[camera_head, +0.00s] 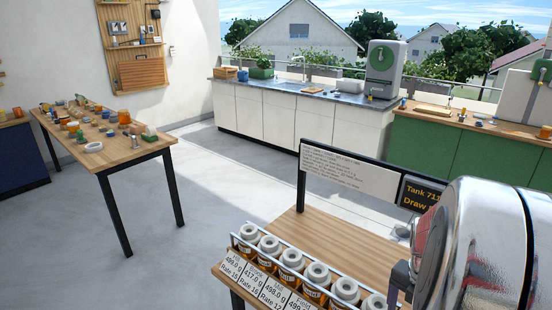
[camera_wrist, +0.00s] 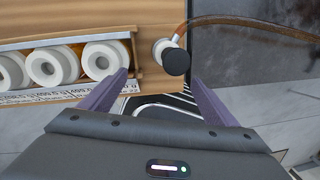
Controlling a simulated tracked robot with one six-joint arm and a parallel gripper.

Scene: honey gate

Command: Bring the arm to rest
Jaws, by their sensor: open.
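My gripper (camera_wrist: 160,82) is open in the wrist view, its two purple fingers spread apart. No object is clearly held between them. Just beyond the fingertips, a black round knob (camera_wrist: 176,62) sits by a white ring, with a curved amber pipe or band (camera_wrist: 215,20) running right from it. I cannot tell the exact gap between the fingertips and the knob. In the head view, a dark purplish part (camera_head: 402,274) shows beside the big shiny metal body; I cannot tell if it is my gripper.
White-lidded amber jars (camera_head: 291,258) stand in a labelled rack on the wooden table (camera_head: 345,235); the rack's lids also show in the wrist view (camera_wrist: 103,60). A shiny metal body (camera_head: 485,245) fills the right. A sign board (camera_head: 345,170) stands behind. Open floor lies left.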

